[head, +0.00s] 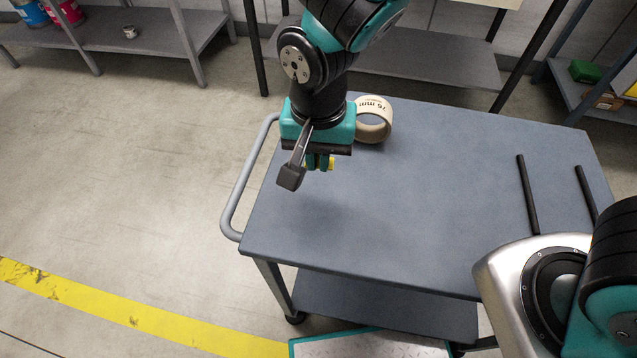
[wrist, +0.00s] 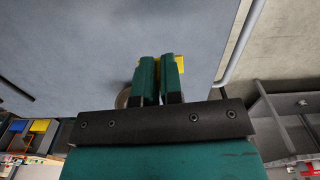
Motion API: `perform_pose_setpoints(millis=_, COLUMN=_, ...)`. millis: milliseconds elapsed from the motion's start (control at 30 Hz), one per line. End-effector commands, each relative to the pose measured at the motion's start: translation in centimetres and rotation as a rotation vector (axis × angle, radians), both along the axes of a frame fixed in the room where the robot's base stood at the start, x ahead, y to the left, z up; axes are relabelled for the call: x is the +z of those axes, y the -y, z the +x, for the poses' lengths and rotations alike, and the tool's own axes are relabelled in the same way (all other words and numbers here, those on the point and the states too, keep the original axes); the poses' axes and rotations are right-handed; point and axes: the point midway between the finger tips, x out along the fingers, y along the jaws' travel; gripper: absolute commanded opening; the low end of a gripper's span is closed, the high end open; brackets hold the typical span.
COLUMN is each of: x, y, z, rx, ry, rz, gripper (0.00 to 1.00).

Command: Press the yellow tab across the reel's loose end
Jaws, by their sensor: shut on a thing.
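My gripper (head: 320,163) is above the left part of the blue-grey cart top, with its fingers pointing down. It is shut on the yellow tab (head: 331,163), which shows in small pieces beside the teal fingers. In the wrist view, the yellow tab (wrist: 180,63) shows past the right finger of my gripper (wrist: 158,72). The cream reel (head: 375,121), a ring marked "75 mm", is on the cart behind and right of my gripper, partly hidden by it. A sliver of the reel (wrist: 122,99) shows left of the fingers. I cannot make out its loose end.
The cart top (head: 430,190) is clear in the middle. Two dark rods (head: 528,195) (head: 587,193) are at its right. A grey handle (head: 243,185) runs along its left side. Shelves (head: 430,68) stand behind, and a yellow floor line (head: 130,318) crosses the lower left.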

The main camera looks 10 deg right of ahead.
Motion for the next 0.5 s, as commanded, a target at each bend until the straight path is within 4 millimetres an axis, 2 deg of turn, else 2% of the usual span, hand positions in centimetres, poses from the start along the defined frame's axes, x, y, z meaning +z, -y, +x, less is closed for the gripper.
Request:
perform_pose_setpoints(millis=33, x=-1.3, y=0.0, z=-0.1, rx=0.0, ry=-0.004, rz=-0.004, gripper=0.0)
perform_pose_setpoints(millis=100, x=-2.5, y=0.0, z=0.0, rx=0.0, ry=-0.003, rz=-0.002, gripper=0.0)
perform_pose_setpoints(millis=300, x=-4.1, y=0.0, z=0.0, rx=0.0, ry=-0.001, rz=-0.001, gripper=0.0)
perform_pose_setpoints(millis=500, x=-7.1, y=0.0, z=0.0, rx=0.0, ry=-0.003, rz=-0.002, gripper=0.0)
